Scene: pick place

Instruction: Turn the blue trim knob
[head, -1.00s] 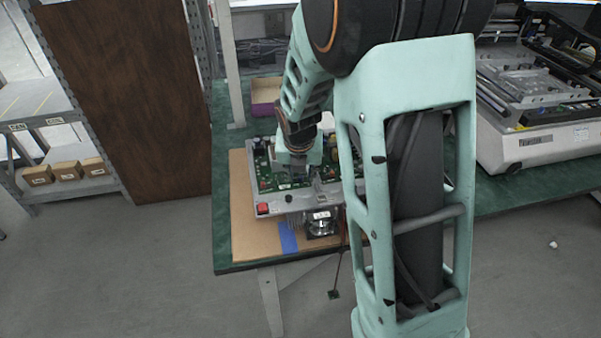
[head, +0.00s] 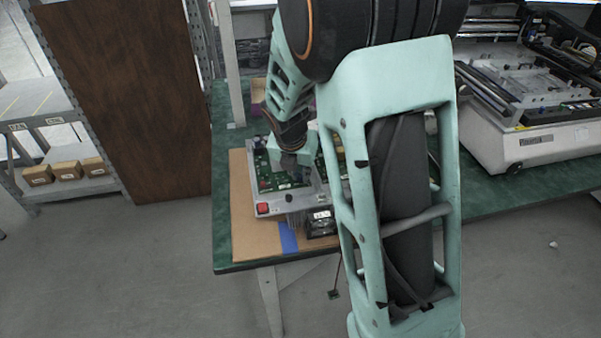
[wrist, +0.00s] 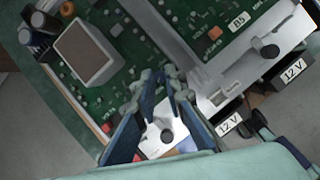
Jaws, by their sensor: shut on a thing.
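My gripper (wrist: 161,82) is over the green circuit board (wrist: 112,20) at the edge of its grey metal frame. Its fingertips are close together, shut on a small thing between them. I take this to be the blue trim knob, which the fingers hide almost wholly. In the head view my gripper (head: 306,178) points down at the front part of the board (head: 268,177), partly hidden by my arm.
The board unit lies on a brown mat (head: 240,225) on the green table (head: 222,130). A red button (head: 263,209) is at its front corner. A white machine (head: 500,140) stands at right.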

